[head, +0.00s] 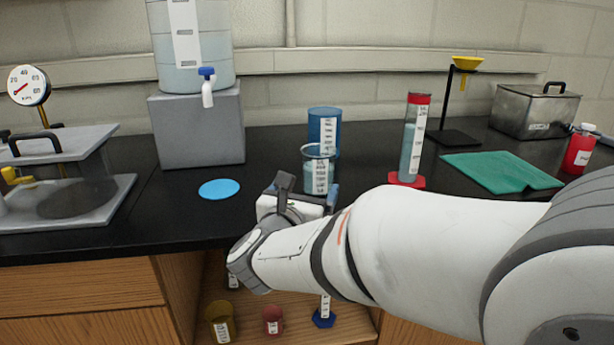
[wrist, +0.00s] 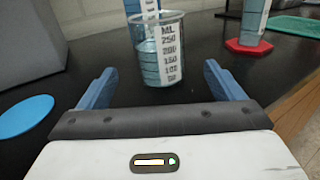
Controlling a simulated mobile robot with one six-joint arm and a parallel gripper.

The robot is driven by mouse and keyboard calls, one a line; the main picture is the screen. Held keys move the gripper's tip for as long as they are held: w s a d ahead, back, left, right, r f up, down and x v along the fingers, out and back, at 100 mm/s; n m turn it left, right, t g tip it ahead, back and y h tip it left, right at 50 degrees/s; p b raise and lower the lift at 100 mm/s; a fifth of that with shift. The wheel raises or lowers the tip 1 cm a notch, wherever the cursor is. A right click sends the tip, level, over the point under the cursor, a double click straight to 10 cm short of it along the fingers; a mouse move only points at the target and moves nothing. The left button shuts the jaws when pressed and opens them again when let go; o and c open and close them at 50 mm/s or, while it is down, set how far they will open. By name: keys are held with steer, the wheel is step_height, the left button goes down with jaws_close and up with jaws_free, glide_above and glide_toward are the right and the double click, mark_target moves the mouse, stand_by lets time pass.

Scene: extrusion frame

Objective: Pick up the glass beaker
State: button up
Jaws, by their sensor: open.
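The glass beaker (head: 318,174) stands upright on the black bench top, clear with white volume markings and bluish contents. In the wrist view the beaker (wrist: 158,50) stands ahead of my gripper, between the lines of its two fingers. My gripper (wrist: 156,88) is open, its blue fingers apart with nothing between them. In the head view my gripper (head: 308,192) is just in front of the beaker, and my arm hides part of it. I cannot tell the exact gap between fingertips and glass.
A blue beaker (head: 324,124) stands close behind the glass one. A graduated cylinder (head: 412,140) on a red base stands to the right. A blue disc (head: 219,189) lies at left, near a grey block (head: 198,130). A green cloth (head: 502,171) lies at right.

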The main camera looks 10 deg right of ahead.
mark_target(314, 176)
steer(key=x, duration=0.8)
steer(key=shift+w+d, duration=0.1)
steer(key=shift+w, duration=0.05)
steer(key=shift+c, duration=0.6)
steer(key=c, duration=1)
steer(key=shift+r, duration=0.15)
